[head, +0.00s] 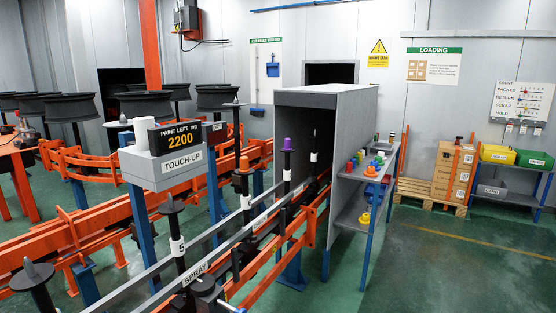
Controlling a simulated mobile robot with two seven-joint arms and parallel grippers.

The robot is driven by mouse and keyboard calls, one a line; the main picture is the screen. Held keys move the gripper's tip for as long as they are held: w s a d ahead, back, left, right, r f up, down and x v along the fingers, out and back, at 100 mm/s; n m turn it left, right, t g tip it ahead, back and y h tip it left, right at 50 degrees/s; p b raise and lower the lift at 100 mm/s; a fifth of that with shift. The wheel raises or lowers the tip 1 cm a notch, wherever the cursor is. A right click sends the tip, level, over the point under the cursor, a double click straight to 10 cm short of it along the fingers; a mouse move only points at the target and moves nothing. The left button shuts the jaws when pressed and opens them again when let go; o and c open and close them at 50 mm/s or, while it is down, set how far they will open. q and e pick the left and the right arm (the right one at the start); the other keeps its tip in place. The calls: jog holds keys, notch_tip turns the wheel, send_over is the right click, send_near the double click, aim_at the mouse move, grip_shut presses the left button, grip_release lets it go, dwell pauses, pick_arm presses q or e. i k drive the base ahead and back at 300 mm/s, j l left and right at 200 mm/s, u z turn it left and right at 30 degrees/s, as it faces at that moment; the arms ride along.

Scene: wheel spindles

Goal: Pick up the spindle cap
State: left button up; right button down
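Which cap is the spindle cap is not marked. An orange cap (244,163) tops one black spindle (245,190) on the line. A purple cap (287,144) tops another black spindle closer to the grey booth. Several small coloured caps (357,160) stand on the upper board of the side shelf, with a larger orange piece (371,171) among them. A grey cone-topped spindle (168,202) labelled 5 stands in front, and another grey cone (31,272) is at the lower left. Neither of my grippers is in view.
The grey booth (345,115) stands over orange and grey conveyor rails (225,222). A touch-up box (180,171) with a 2200 mg display stands left of centre. Cartons (455,170) stand at right. The green floor (455,265) in front right is clear.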

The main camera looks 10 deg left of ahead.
aim_at(244, 160)
jog(key=i+l+z, duration=0.1)
jog(key=i+z, duration=0.35)
jog(key=i, duration=0.9)
jog(key=i+l+u, duration=0.1)
jog(key=i+u, duration=0.3)
jog(key=i, duration=0.15)
jog(key=i+l+u, duration=0.25)
jog(key=i+u, duration=0.15)
jog(key=i+l+u, duration=0.3)
jog(key=u, duration=0.15)
jog(key=i+l+u, duration=0.7)
jog(key=l+u, duration=0.25)
jog(key=l, duration=0.15)
